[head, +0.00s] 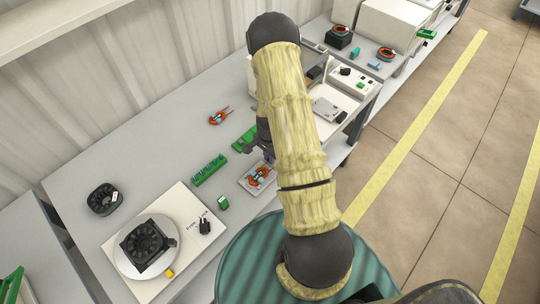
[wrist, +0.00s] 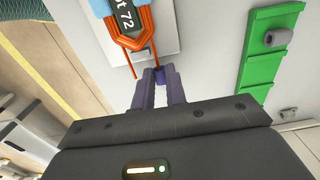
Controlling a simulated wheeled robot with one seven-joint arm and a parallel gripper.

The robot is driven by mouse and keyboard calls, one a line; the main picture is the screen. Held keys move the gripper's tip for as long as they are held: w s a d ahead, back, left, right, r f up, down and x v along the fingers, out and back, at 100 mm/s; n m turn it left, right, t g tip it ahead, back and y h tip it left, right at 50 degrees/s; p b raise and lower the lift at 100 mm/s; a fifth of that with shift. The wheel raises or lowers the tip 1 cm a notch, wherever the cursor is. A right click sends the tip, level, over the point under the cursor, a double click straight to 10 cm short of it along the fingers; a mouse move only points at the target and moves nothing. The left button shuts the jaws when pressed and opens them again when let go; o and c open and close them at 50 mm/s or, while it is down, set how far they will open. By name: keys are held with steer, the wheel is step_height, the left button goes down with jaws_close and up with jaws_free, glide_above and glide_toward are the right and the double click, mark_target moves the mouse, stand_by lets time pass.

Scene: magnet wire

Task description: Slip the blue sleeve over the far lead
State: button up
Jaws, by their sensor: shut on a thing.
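The orange wire coil (wrist: 123,37) with a "72" label lies on a pale tray (wrist: 168,35) at the top of the wrist view; it also shows in the head view (head: 259,178). Two orange leads reach from it toward my gripper, the left one (wrist: 129,62) bare and the right one (wrist: 154,58) toward the jaws. My gripper (wrist: 160,82) is shut on the small blue sleeve (wrist: 160,74), held between the fingertips at the right lead's end. I cannot tell whether that lead enters the sleeve. In the head view, my arm partly hides the gripper.
A green rack (wrist: 262,60) with a grey cylinder stands right of the coil in the wrist view. The head view shows another green strip (head: 209,170), a second coil (head: 217,118), a black fan (head: 147,245) on a round plate and another fan (head: 103,199).

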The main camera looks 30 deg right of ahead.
steer(key=shift+s+a, duration=0.25)
steer(key=shift+a, duration=0.4)
stand_by(0.5)
steer(key=o, duration=0.8)
steer(key=shift+o, duration=0.2)
steer(key=shift+r+p, duration=1.9)
steer(key=shift+r, duration=0.65)
step_height(320, 180, up, 17)
steer(key=b, duration=0.1)
steer(key=shift+r, duration=0.15)
